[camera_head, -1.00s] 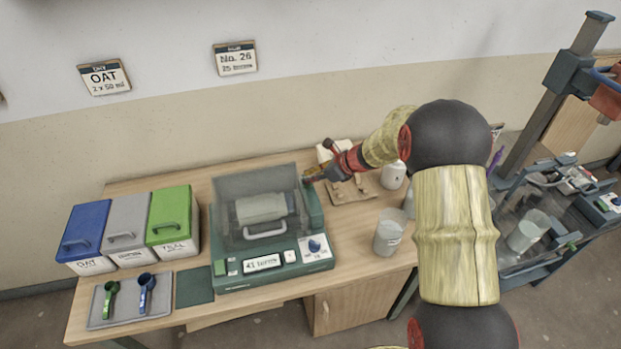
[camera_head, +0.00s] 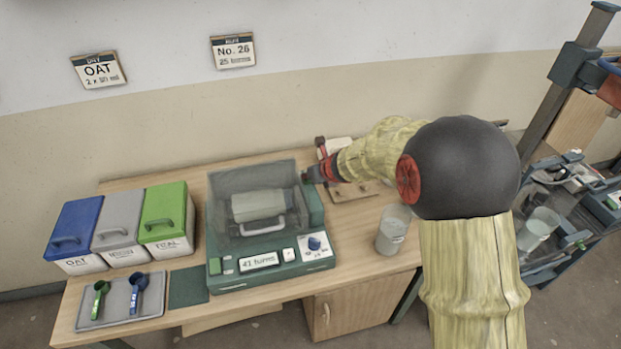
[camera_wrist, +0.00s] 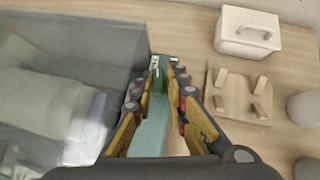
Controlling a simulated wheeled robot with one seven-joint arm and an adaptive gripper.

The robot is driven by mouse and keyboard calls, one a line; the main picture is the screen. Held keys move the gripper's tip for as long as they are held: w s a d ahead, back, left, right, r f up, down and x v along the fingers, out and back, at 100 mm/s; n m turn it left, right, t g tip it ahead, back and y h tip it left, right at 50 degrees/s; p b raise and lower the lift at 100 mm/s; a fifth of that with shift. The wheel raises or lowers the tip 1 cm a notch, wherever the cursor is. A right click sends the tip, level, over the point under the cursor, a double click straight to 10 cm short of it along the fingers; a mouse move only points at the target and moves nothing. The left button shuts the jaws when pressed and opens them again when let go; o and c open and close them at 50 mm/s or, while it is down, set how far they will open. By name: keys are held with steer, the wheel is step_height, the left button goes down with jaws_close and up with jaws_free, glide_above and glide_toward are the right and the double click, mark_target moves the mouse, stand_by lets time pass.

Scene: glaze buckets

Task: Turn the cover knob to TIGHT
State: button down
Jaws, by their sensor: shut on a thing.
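A green machine (camera_head: 270,276) with a clear grey cover (camera_head: 224,190) over a pale jar (camera_head: 258,205) stands on the wooden table. A blue knob (camera_head: 314,243) sits on a white plate at its front right; its lettering is too small to read. My gripper (camera_head: 308,175) is at the machine's right rear corner, well behind the blue knob. The wrist view shows the fingers (camera_wrist: 163,78) shut on a small part at the corner, with the green housing below. That part is mostly hidden, so I cannot tell whether it is the cover knob or its setting.
The display (camera_head: 258,261) seems to read 41 turns. A beaker (camera_head: 393,230) stands to the right of the machine. A wooden pegged board (camera_wrist: 238,95) and a white lidded box (camera_wrist: 247,32) lie right of the gripper. Blue, grey and green bins (camera_head: 167,220) stand left.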

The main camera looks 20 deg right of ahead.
steer(key=shift+s+a+f+m+h+b, duration=0.15)
steer(key=shift+a+f+m+h+b, duration=0.15)
steer(key=shift+a+m, duration=0.15)
steer(key=shift+d+m, duration=0.1)
steer(key=shift+m, duration=0.15)
steer(key=c, duration=1.9)
jaws_free()
steer(key=shift+r, duration=0.1)
